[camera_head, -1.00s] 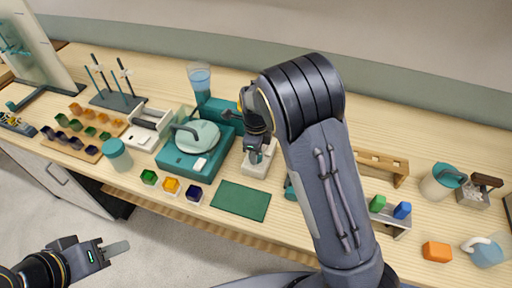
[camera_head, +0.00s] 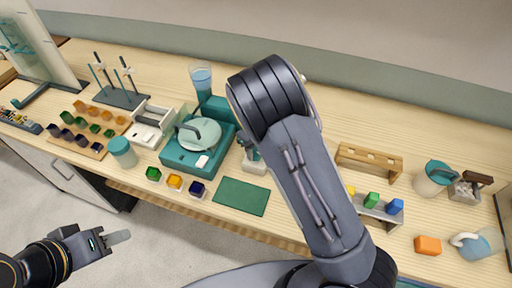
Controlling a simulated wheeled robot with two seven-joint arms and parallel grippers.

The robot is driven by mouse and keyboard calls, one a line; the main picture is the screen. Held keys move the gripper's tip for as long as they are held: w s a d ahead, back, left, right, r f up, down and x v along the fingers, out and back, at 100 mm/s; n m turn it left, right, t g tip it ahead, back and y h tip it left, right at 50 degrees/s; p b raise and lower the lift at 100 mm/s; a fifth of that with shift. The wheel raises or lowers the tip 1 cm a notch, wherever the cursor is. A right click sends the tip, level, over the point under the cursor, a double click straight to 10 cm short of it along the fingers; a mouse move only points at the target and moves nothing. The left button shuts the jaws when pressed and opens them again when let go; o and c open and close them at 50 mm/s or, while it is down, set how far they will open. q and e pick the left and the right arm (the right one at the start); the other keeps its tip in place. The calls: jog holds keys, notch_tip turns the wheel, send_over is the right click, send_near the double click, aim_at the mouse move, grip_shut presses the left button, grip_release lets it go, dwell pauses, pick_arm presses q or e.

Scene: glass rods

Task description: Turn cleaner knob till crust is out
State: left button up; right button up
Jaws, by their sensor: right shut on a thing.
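The cleaner is a small white block (camera_head: 256,166) with a teal knob (camera_head: 252,152) on top, right of the teal machine. My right arm crosses in front and covers most of it. Only a dark sliver of my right gripper (camera_head: 245,139) shows at the knob, beside the arm's edge; it is shut on the knob. Its fingertips are hidden. I cannot make out any crust. My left gripper (camera_head: 119,237) is at the lower left, in front of the bench and away from everything. Its fingers overlap in this view, so its opening is unclear.
A teal machine (camera_head: 170,157) with a round lid stands left of the cleaner. A green mat (camera_head: 241,196) lies in front. Small colored cubes, a lidded jar (camera_head: 122,152) and a rod stand (camera_head: 120,98) are further left. A wooden rack (camera_head: 370,160) and pitcher (camera_head: 432,180) are right.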

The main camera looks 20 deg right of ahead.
jog(key=shift+w, duration=0.1)
dwell(0.3)
jog(key=o, duration=1)
notch_tip(320, 180, up, 8)
jog(key=shift+f+b, duration=0.1)
jog(key=shift+b, duration=0.45)
